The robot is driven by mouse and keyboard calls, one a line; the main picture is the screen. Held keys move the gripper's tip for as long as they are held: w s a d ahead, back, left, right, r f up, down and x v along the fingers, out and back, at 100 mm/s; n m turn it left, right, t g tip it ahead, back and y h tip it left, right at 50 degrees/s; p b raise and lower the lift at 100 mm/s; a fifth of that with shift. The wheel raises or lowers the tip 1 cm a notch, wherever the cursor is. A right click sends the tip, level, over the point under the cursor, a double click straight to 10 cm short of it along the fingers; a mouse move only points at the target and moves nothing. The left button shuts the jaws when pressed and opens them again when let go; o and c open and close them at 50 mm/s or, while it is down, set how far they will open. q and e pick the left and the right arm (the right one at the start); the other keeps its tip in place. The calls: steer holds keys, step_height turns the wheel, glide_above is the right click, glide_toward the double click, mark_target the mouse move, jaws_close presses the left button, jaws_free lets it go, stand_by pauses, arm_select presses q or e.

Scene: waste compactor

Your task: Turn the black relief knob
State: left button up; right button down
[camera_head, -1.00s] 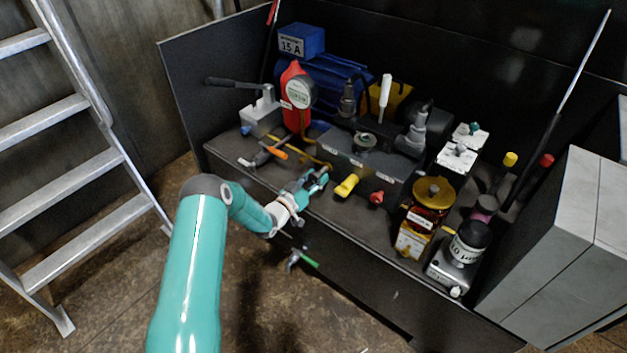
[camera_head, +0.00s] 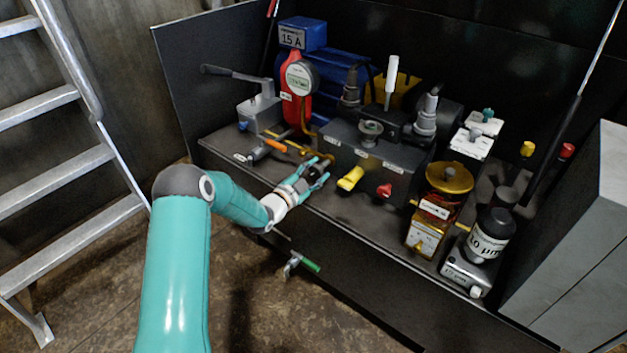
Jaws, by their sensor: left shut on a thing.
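My left gripper (camera_head: 318,172) reaches in from the left to the front left of the dark grey valve block (camera_head: 375,155). Its teal fingers are shut on a small dark part there, which I take to be the black relief knob (camera_head: 314,173). The fingers cover most of the knob, so its angle cannot be read. A yellow knob (camera_head: 350,179) and a red knob (camera_head: 384,190) stick out of the block's front, to the right of the gripper. My right gripper is out of view.
A hand pump with a black lever (camera_head: 228,72) and an orange-handled valve (camera_head: 275,145) stand to the left. Amber and black-topped filters (camera_head: 490,235) stand at right. A green-handled tap (camera_head: 309,265) hangs below the shelf.

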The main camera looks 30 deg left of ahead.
arm_select(q)
steer(key=m+b, duration=0.1)
steer(key=f+m+b, duration=0.1)
steer(key=shift+s+b, duration=0.1)
steer(key=shift+b, duration=0.2)
steer(key=shift+r+m+b, duration=0.2)
steer(key=shift+m+b, duration=0.6)
steer(key=shift+m, duration=0.1)
steer(key=shift+d, duration=0.1)
steer(key=o, duration=1.2)
steer(key=shift+r, duration=0.1)
steer(key=shift+c, duration=0.2)
steer(key=shift+r, duration=0.1)
steer(key=s+a, duration=0.1)
steer(key=s, duration=1.1)
